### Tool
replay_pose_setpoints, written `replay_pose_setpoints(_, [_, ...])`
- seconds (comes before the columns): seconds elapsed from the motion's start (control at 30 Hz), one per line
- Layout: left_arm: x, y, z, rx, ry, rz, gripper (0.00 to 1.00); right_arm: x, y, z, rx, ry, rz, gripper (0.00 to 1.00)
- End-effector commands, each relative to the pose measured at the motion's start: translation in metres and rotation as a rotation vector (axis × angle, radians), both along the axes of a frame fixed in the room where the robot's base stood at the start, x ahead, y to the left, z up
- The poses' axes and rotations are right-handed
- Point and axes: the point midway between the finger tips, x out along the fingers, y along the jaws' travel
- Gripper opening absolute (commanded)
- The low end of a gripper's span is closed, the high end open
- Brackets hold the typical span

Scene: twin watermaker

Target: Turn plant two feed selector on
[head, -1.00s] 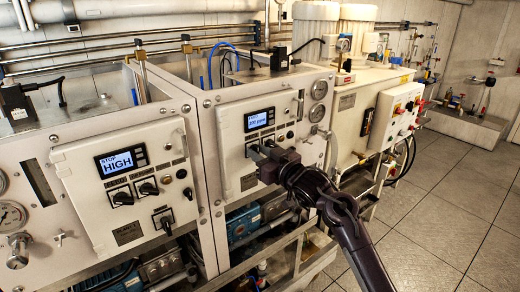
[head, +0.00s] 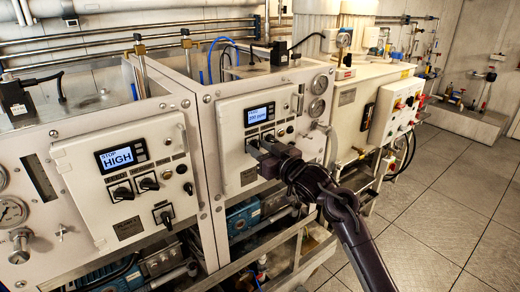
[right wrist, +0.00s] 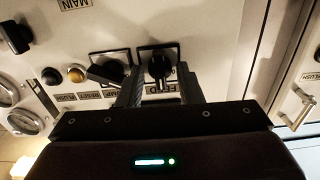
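The plant two panel (head: 232,116) is the right-hand white panel in the head view, with a lit display (head: 259,115). In the right wrist view, where the lettering is upside down, the black feed selector (right wrist: 159,68) has its handle about upright, above a partly covered label. My right gripper (head: 259,156) is at the selector row, largely hiding the feed selector in the head view. In the wrist view the right gripper (right wrist: 160,92) is open, its two fingers apart on either side of the feed selector handle. Contact cannot be told. My left gripper is not in view.
The pump selector (right wrist: 108,70), its handle slanted, is close beside one finger. A round brass-coloured button (right wrist: 76,73) and gauges (right wrist: 25,121) are farther left. The plant one panel (head: 90,200) reads STOP HIGH.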

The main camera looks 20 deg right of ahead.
Motion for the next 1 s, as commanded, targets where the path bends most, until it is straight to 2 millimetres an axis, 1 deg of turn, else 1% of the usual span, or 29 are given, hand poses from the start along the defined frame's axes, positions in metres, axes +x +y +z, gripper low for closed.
replay_pose_setpoints(0.17, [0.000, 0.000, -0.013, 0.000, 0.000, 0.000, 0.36, -0.022, -0.008, -0.004, -0.004, -0.001, 0.000, 0.33])
replay_pose_setpoints(0.3, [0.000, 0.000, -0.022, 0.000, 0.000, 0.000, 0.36, -0.045, -0.017, -0.005, -0.004, 0.000, -0.001, 0.33])
replay_pose_setpoints(0.4, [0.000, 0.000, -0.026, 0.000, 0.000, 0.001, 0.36, -0.058, -0.022, -0.004, -0.002, 0.000, 0.000, 0.33])
replay_pose_setpoints(0.5, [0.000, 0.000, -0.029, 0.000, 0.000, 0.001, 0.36, -0.067, -0.025, -0.003, -0.002, 0.000, -0.001, 0.33])
replay_pose_setpoints(0.63, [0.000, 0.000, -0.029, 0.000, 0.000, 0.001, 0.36, -0.071, -0.026, -0.001, -0.001, 0.002, 0.000, 0.33])
replay_pose_setpoints(1.0, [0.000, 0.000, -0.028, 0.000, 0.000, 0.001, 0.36, -0.070, -0.026, -0.001, 0.001, 0.001, 0.000, 0.33])
